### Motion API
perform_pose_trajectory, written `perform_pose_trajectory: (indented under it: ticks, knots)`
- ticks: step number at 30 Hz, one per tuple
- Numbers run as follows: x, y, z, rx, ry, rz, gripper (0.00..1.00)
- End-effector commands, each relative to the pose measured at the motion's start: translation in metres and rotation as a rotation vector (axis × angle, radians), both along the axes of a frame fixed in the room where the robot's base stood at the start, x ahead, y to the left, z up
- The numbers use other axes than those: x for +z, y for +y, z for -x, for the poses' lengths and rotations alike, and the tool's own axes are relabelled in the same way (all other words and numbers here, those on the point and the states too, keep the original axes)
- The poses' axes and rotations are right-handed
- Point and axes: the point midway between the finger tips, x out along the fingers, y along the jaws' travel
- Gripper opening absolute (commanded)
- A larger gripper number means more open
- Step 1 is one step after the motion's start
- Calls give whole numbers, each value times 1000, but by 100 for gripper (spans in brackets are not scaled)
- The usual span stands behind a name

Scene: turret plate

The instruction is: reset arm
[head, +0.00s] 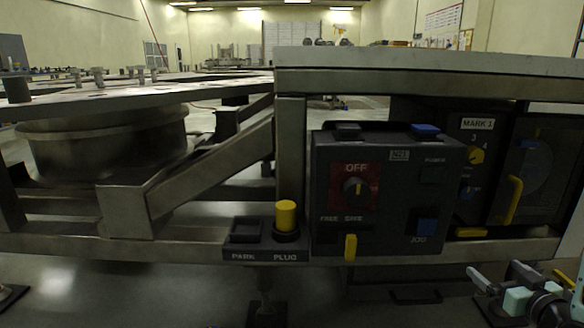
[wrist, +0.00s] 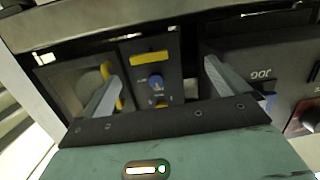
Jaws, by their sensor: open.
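My gripper (head: 503,277) is at the lower right in the head view, in front of and below the dark control boxes. In the wrist view its two grey fingers stand apart, with nothing between them (wrist: 162,84). My gripper touches nothing that I can see. Most of my arm is outside the head view.
A control box (head: 385,215) with an OFF dial hangs on the metal frame (head: 420,85). The MARK 1 panel (head: 478,150) is right of it. A yellow plug (head: 287,215) stands in the PLUG holder; the PARK slot (head: 245,231) is empty. A round turret plate (head: 110,97) is at left.

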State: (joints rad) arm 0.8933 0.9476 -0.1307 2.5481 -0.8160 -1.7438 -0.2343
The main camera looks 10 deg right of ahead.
Motion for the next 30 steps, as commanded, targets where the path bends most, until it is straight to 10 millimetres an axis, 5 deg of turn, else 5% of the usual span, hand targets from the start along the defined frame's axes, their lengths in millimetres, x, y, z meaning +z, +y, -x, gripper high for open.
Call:
perform_pose_trajectory:
  ticks: [6, 16, 23, 30]
  knots:
    - [1, 37, -51, 84, 304, 54, 99]
    - [23, 101, -66, 85, 671, 40, 99]
    - [54, 173, -38, 83, 921, -37, 99]
    - [93, 258, 29, 129, 1183, -146, 99]
